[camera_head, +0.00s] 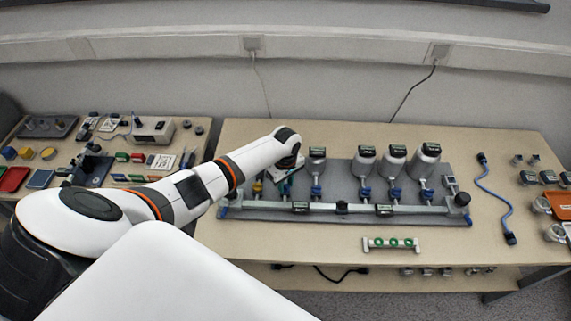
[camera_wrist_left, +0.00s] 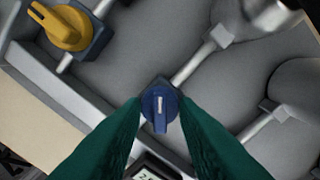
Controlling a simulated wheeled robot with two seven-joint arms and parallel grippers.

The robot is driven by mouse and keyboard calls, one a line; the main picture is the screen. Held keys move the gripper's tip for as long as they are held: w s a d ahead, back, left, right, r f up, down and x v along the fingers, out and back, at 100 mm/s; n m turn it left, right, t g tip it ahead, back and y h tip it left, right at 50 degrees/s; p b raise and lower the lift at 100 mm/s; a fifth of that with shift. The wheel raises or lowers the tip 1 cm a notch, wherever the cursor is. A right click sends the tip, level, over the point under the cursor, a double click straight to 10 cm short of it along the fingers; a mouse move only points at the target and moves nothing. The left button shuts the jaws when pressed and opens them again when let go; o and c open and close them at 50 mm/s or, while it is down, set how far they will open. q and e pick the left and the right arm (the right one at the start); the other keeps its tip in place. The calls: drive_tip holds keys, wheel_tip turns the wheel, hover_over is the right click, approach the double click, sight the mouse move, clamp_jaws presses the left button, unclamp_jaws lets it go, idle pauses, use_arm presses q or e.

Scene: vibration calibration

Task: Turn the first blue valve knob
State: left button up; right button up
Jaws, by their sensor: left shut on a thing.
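The blue valve knob (camera_wrist_left: 159,104) sits on a thin metal pipe in the left wrist view, with a pale pointer mark on its face. The green fingers of my left gripper (camera_wrist_left: 160,112) are shut on it, one finger on each side. In the head view my left gripper (camera_head: 284,180) is over the left part of the valve rig (camera_head: 340,207), and its wrist hides most of the gripped knob. A yellow valve knob (camera_wrist_left: 60,27) is at upper left in the left wrist view. More blue knobs (camera_head: 316,190) stand to the right in the head view. My right gripper is out of view.
Metal vessels with labels (camera_head: 365,160) stand behind the blue knobs. A blue cable (camera_head: 494,196) lies on the table at the right. A small rack with green rings (camera_head: 391,244) lies near the front edge. A side table (camera_head: 120,195) with several parts is at left.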

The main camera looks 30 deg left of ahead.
sight(285, 185)
use_arm(q)
drive_tip(key=n+p, duration=0.3)
drive_tip(key=n, duration=0.1)
drive_tip(key=shift+r+n+p, duration=0.15)
drive_tip(key=shift+n+p, duration=0.9)
drive_tip(key=shift+n, duration=0.55)
drive_tip(key=shift+n+p, duration=0.5)
drive_tip(key=shift+n, duration=0.7)
drive_tip(key=shift+f, duration=0.2)
drive_tip(key=o, duration=1)
drive_tip(key=shift+c, duration=0.2)
wheel_tip(285, 185, up, 12)
drive_tip(key=p, duration=0.2)
